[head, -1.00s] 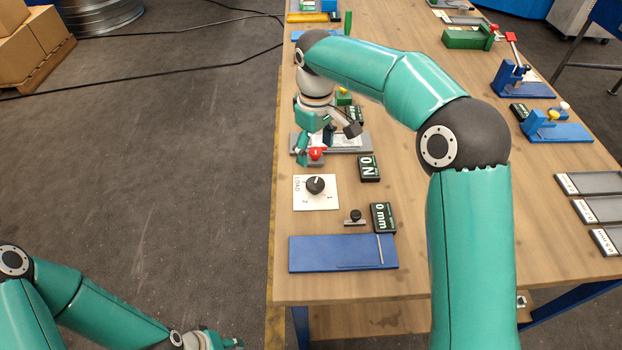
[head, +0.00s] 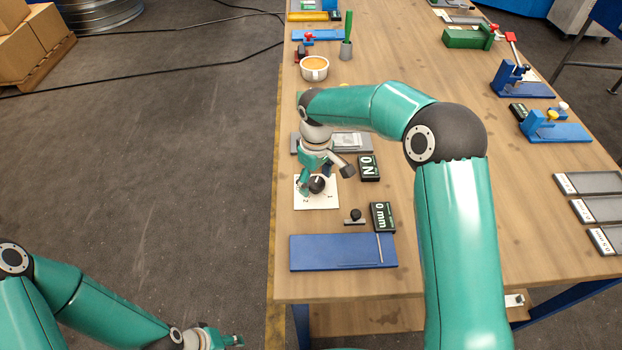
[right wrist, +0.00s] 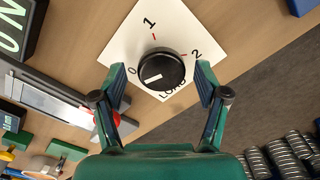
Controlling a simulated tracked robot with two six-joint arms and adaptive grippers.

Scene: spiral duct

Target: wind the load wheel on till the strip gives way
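The load wheel is a black round knob (right wrist: 161,70) with a white pointer mark, on a white plate (right wrist: 138,42) marked 0, 1, 2 and LOAD. The mark points towards the 0 side. The knob (head: 317,184) also shows in the head view, partly behind the gripper. My right gripper (right wrist: 167,82) is open, its fingers on either side of the knob; contact cannot be told. The strip is not clearly made out; a grey test fixture (head: 350,142) lies just behind the plate. The display (head: 369,168) reads 0 N. My left gripper (head: 232,341) is low at left, away from the table.
Another display (head: 382,217) reads 0 mm. A small black knob (head: 354,216) and a blue plate (head: 335,253) lie nearer the front edge. An orange-filled bowl (head: 314,68) stands farther back. The middle of the table is clear apart from my right arm.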

